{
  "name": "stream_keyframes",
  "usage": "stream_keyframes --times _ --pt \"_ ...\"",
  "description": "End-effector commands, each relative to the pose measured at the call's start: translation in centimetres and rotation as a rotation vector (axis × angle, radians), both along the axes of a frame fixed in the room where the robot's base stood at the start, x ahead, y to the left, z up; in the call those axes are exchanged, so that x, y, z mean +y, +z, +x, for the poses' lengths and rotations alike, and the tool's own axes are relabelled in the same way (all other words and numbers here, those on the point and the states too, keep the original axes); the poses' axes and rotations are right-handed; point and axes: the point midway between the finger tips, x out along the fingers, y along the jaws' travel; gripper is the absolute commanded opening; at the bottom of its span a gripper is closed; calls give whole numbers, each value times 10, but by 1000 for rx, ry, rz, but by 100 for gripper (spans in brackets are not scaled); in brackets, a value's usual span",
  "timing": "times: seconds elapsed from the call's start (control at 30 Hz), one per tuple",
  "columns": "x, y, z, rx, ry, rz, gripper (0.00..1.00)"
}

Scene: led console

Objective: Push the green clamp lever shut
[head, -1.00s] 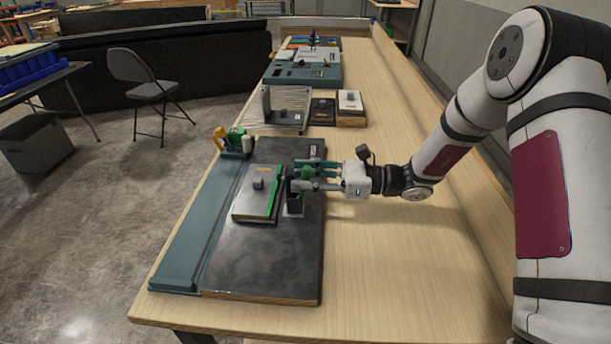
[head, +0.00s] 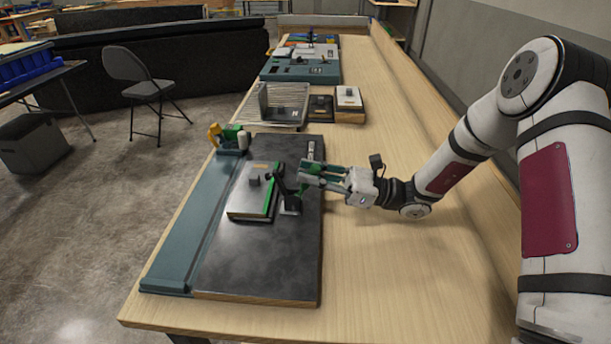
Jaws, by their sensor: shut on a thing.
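The clamp (head: 290,204) stands on the dark board, right of the grey plate. Its black arm leans up and to the left, towards the plate's far right corner. The green lever (head: 312,181) is at the clamp's right side, among my fingers and partly hidden by them. My gripper (head: 304,173) reaches in from the right and is closed on the lever. The fingers also look greenish, so the exact contact is hard to make out. The grey plate (head: 244,199) has a small dark block on top and a green strip along its right edge.
The dark board (head: 255,262) lies on the wooden table, with a blue-green rail (head: 180,245) along its left. A yellow, green and white device (head: 228,136) stands at the rail's far end. A wire tray (head: 280,104) and small boxes stand beyond. The table's right side is clear.

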Motion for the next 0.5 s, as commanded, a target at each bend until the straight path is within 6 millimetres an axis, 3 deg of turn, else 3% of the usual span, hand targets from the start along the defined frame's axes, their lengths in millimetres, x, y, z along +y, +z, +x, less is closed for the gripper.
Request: stream_keyframes --times 0.33,0.37,0.4,0.43,0.5 --pt "-2 -1 0 1 -2 29 0" --pt "-2 -1 0 1 -2 29 18" --pt "-2 -1 0 1 -2 28 27" --pt "-2 -1 0 1 -2 28 34" --pt "-2 -1 0 -1 -1 28 37"
